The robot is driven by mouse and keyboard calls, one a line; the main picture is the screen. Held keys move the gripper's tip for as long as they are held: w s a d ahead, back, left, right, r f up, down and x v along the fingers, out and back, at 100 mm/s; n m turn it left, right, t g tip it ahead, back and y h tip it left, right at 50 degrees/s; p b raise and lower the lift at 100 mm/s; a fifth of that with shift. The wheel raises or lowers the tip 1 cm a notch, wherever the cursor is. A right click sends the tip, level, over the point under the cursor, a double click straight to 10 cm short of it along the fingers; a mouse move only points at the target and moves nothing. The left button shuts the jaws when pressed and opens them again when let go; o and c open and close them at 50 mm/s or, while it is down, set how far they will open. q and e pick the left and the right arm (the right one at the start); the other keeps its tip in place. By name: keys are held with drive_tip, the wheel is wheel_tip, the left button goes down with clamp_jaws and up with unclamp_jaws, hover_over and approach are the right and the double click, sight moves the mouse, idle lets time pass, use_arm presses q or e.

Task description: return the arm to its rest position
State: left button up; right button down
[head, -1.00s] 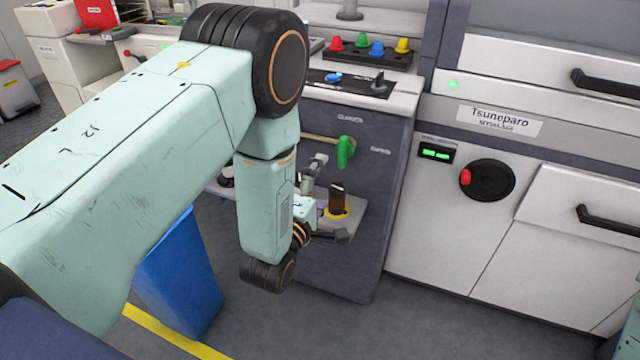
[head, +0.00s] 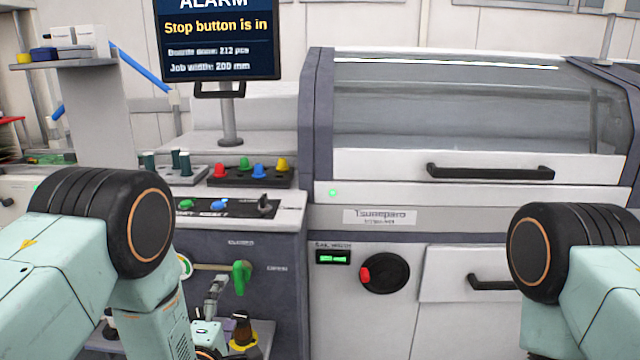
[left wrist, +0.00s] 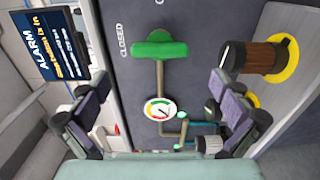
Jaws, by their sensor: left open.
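My left arm comes in from the left in the head view, and its gripper (head: 216,318) shows low in front of the dark cabinet. In the left wrist view the two fingers (left wrist: 160,112) stand wide apart with nothing between them. A green valve handle (head: 241,277) is on the cabinet front, beyond the gripper; it also shows in the left wrist view (left wrist: 160,48), clear of the fingers. The lower finger is partly hidden in the head view. My right arm shows at the right edge, but its gripper is out of view.
A brown, black-topped cylinder (head: 243,328) stands in a yellow ring on a small shelf beside the left gripper. A round gauge (left wrist: 160,108) and pipe are on the cabinet. The machine (head: 400,215) fills the right. A screen (head: 219,38) reads "Stop button is in".

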sight(235, 282)
use_arm(q)
drive_tip(key=w, duration=0.7)
drive_tip(key=shift+w+d, duration=0.1)
drive_tip(key=shift+w, duration=0.15)
drive_tip(key=shift+s, duration=0.15)
